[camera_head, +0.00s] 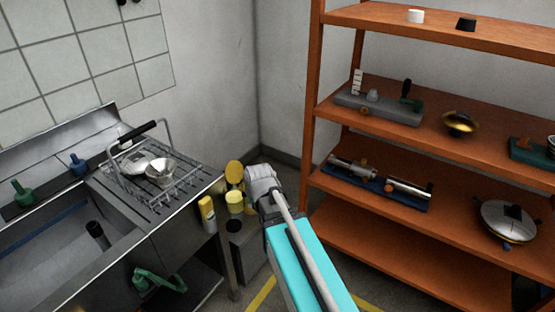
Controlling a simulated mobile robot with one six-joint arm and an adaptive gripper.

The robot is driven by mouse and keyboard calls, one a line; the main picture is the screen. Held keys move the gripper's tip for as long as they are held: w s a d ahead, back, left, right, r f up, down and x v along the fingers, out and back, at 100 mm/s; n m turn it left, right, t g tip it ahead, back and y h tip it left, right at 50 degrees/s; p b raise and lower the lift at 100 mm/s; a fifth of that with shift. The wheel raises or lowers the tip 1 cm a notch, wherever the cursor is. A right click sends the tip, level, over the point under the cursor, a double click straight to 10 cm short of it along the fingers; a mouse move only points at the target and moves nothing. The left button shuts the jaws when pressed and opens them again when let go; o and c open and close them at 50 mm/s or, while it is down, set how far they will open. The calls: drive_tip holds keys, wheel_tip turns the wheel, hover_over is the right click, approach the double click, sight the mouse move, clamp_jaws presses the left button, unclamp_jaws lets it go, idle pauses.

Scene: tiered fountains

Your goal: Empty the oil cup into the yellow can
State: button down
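A yellow can-like body (234,202) stands on a grey box-like stand (246,250) beside the sink unit. A round yellow disc (234,173) shows just above it; I cannot tell if it is an open lid. My gripper's fingers are not visible.
The steel sink (70,250) is at left, with a green bottle (22,194) and a blue one (78,164) on its back ledge. The wire rack (140,185) has a tall handle. Orange shelves (440,139) with metal parts fill the right side.

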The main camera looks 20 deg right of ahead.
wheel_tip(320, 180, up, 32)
drive_tip(key=p, duration=3.1)
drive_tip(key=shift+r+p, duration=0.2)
drive_tip(key=shift+p, duration=0.15)
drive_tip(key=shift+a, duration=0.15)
